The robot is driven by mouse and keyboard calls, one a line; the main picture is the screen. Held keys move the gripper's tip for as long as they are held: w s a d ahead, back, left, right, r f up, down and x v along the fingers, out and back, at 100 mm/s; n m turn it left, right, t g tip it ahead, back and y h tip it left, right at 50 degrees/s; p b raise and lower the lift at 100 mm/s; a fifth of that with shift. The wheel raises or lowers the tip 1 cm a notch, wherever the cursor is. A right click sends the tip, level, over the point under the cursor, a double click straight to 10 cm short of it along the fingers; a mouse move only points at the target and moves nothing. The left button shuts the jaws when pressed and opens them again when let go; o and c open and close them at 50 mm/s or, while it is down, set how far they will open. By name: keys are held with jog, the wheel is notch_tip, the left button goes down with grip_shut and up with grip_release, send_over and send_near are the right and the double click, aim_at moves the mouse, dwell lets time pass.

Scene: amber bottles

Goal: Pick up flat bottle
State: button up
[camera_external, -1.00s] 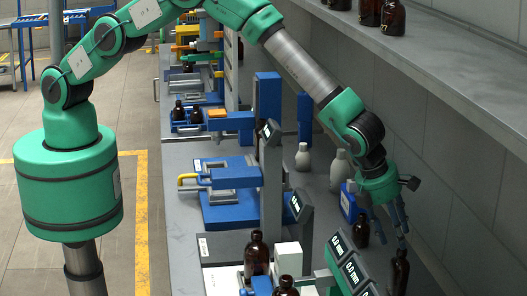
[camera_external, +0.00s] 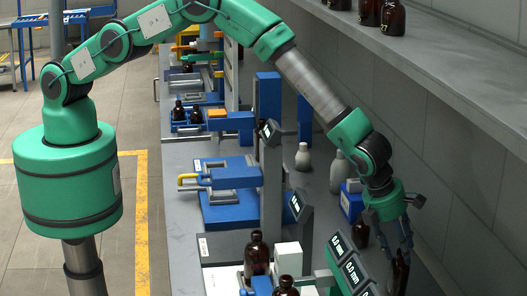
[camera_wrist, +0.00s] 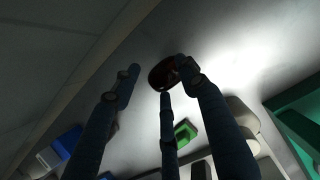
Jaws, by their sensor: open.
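My gripper (camera_external: 397,250) has three dark fingers pointing down near the right side of the bench. They are spread apart in the wrist view (camera_wrist: 160,82). A dark amber bottle (camera_external: 399,276) stands directly under and between the fingertips, its upper part partly hidden by them. In the wrist view the amber bottle (camera_wrist: 161,74) shows as a dark reddish shape between the fingertips, close to the right one. I cannot tell whether any finger touches it, nor clearly whether its body is flat.
A smaller amber bottle (camera_external: 361,236) stands just left of my gripper, and a blue container (camera_external: 350,203) behind it. Grey bottles (camera_external: 339,172) stand farther back. Display units (camera_external: 350,270) are close on the left. The wall and shelf (camera_external: 450,80) bound the right side.

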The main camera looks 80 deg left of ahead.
dwell(0.3)
grip_shut()
jog(key=shift+r, duration=0.1)
notch_tip(320, 180, up, 10)
jog(key=b, duration=0.1)
dwell(0.7)
dwell(0.5)
